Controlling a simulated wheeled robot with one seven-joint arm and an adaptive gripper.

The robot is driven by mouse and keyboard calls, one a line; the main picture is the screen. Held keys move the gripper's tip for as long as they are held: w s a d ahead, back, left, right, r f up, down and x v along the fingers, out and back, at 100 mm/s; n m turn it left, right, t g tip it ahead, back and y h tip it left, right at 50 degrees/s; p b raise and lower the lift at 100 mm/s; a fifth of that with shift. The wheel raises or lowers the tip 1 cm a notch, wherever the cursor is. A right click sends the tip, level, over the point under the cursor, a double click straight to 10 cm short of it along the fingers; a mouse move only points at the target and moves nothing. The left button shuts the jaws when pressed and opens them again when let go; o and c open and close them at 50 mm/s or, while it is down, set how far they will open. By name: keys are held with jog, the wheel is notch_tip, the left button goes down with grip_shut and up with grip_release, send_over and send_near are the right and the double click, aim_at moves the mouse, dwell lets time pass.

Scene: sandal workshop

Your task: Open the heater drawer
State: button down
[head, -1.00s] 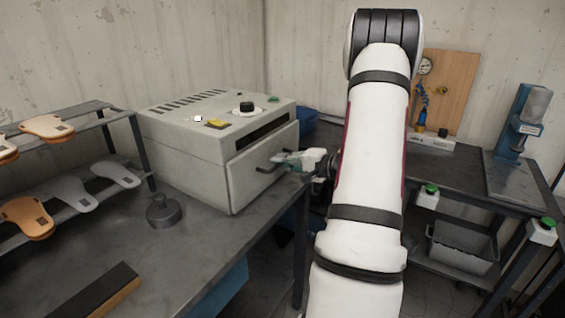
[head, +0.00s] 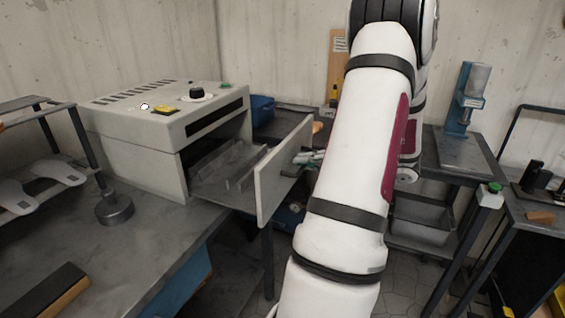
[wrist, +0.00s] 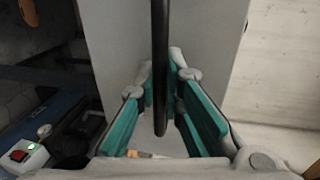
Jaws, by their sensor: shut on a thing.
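The heater (head: 150,140) is a grey box on the left workbench with a black knob on top. Its drawer (head: 225,170) stands pulled well out, and the inside shows a grey tray with raised dividers. The drawer's front panel (head: 283,172) faces right towards my arm. My gripper (head: 312,157) is at the outer side of that panel, partly hidden by my arm in the head view. In the wrist view, my gripper (wrist: 162,105) has its teal-padded fingers on both sides of the dark bar handle (wrist: 160,60), shut on it. The panel (wrist: 195,40) lies behind the handle.
A round dark weight (head: 115,208) stands on the left bench beside a shoe rack (head: 85,140). A blue bin (head: 262,108) is behind the drawer. On the right are a bench with a blue press (head: 465,98) and a grey bin (head: 420,218).

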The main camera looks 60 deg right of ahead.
jog(key=f+v, duration=0.1)
jog(key=v, duration=0.6)
jog(key=shift+s+f, duration=0.25)
jog(key=shift+d, duration=0.1)
jog(key=c, duration=1.7)
grip_release()
jog(key=v, duration=1.2)
